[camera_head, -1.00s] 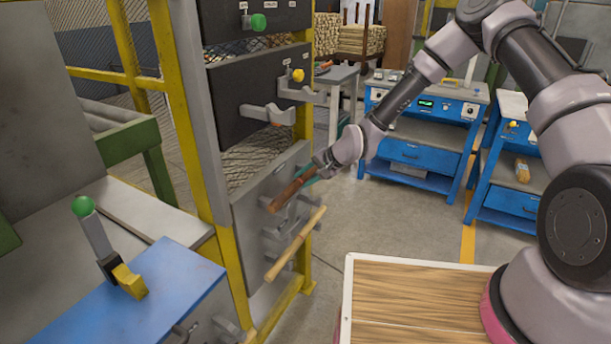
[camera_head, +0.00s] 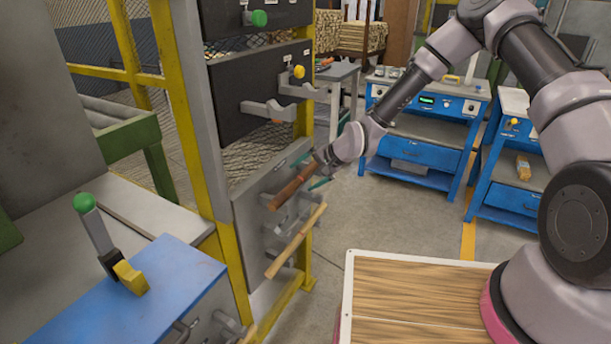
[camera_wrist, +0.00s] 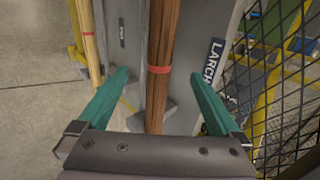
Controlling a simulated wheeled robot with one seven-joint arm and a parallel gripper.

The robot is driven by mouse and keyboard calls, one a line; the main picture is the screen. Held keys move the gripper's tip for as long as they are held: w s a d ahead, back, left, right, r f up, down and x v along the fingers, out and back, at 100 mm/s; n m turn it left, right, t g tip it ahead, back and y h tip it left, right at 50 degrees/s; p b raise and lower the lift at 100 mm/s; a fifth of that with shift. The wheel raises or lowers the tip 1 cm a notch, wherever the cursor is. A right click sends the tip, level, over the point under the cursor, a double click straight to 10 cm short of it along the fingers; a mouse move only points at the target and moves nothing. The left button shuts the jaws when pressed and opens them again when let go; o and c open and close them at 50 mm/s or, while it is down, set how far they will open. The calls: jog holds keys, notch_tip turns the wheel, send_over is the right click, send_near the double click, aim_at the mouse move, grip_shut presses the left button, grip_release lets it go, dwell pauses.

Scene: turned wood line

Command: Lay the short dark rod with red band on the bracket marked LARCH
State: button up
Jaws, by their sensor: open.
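The dark brown rod with a red band (camera_wrist: 160,70) lies across grey bracket arms on the lower grey panel, seemingly supported by them; its contact is partly hidden. It also shows in the head view (camera_head: 292,187). The LARCH label (camera_wrist: 213,62) is on the panel beside this rod in the wrist view. My gripper (camera_wrist: 158,100) is open, with its teal fingers on either side of the dark rod and a gap at each side. In the head view my gripper (camera_head: 321,180) is at the rod's upper far end, and the fingers are partly hidden.
A pale rod with a red band (camera_head: 297,240) lies on lower brackets, beside the dark rod. Wire mesh (camera_wrist: 285,90) stands close at the right in the wrist view. The floor (camera_head: 375,222) to the right is clear.

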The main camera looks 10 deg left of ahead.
jog(key=shift+d, duration=0.1)
jog(key=v, duration=1)
jog(key=shift+r, duration=0.35)
jog(key=shift+s+d, duration=0.1)
jog(key=shift+d, duration=0.1)
jog(key=v, duration=0.9)
dwell(0.9)
jog(key=s+d+r+n+t+h, duration=0.1)
jog(key=d+r+h, duration=0.3)
jog(key=d+r, duration=0.3)
jog(key=s+d+r+h, duration=0.2)
jog(key=d+r+h, duration=0.15)
jog(key=d, duration=0.65)
jog(key=s+d+r+t, duration=0.1)
jog(key=s+d+r, duration=0.1)
jog(key=s+r, duration=0.3)
jog(key=s+d+r+m+t, duration=0.1)
jog(key=s+d+r, duration=0.2)
jog(key=s+r, duration=0.2)
jog(key=s+d+r+t, duration=0.1)
jog(key=s+d+r, duration=0.2)
jog(key=s+r, duration=0.3)
notch_tip(320, 180, up, 3)
jog(key=shift+f+y, duration=0.1)
jog(key=shift+y, duration=0.35)
